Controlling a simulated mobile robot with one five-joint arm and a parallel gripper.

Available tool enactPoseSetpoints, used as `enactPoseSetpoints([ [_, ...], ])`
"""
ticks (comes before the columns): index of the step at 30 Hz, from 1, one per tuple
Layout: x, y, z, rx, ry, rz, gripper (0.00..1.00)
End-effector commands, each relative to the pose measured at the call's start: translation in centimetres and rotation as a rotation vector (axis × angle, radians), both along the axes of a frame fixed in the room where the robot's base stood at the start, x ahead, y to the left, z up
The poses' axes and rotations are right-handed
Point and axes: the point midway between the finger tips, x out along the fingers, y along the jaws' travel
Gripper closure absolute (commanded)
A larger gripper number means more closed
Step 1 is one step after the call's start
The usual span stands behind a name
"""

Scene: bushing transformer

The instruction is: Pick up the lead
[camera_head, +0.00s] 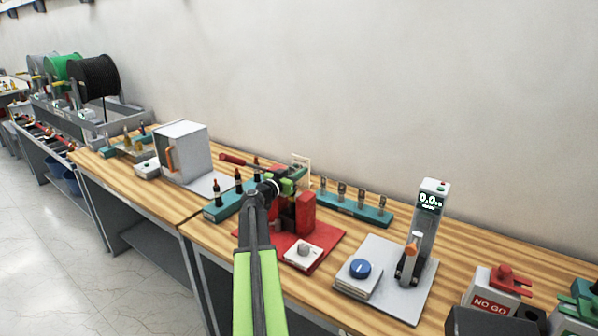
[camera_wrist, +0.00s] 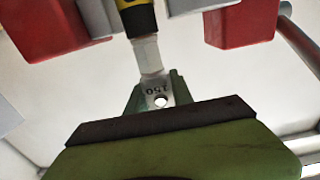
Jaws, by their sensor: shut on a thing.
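The lead (camera_wrist: 136,18) shows in the wrist view as a black cable end with a yellow band and a pale metal lug (camera_wrist: 148,54). The lug's flat tongue has a round hole and a marking that looks like 150, upside down in the picture. My gripper (camera_wrist: 158,92) is shut on this tongue, with a green jaw at each side. In the head view my gripper (camera_head: 288,184) is over the red machine (camera_head: 302,212), and the lead is too small or hidden to make out there. The lead's far end runs out of the wrist view.
Red blocks (camera_wrist: 238,24) flank the lead closely in the wrist view. A teal rack (camera_head: 222,212) with dark upright leads stands left of the machine, and a teal lug rack (camera_head: 350,208) stands behind it. A grey tester (camera_head: 428,215) stands right, a grey box (camera_head: 185,150) left.

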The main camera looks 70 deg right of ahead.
Motion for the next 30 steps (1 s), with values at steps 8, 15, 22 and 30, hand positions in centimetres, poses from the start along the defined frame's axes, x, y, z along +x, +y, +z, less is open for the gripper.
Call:
enactPoseSetpoints([
  [8, 0.0, 0.0, 6.3, 0.000, 0.002, -0.001, 1.00],
  [15, 0.0, 0.0, 11.2, -0.001, 0.001, 0.000, 1.00],
  [22, 0.0, 0.0, 16.5, -0.001, 0.001, 0.000, 1.00],
  [30, 0.0, 0.0, 23.0, -0.001, 0.000, 0.000, 1.00],
])
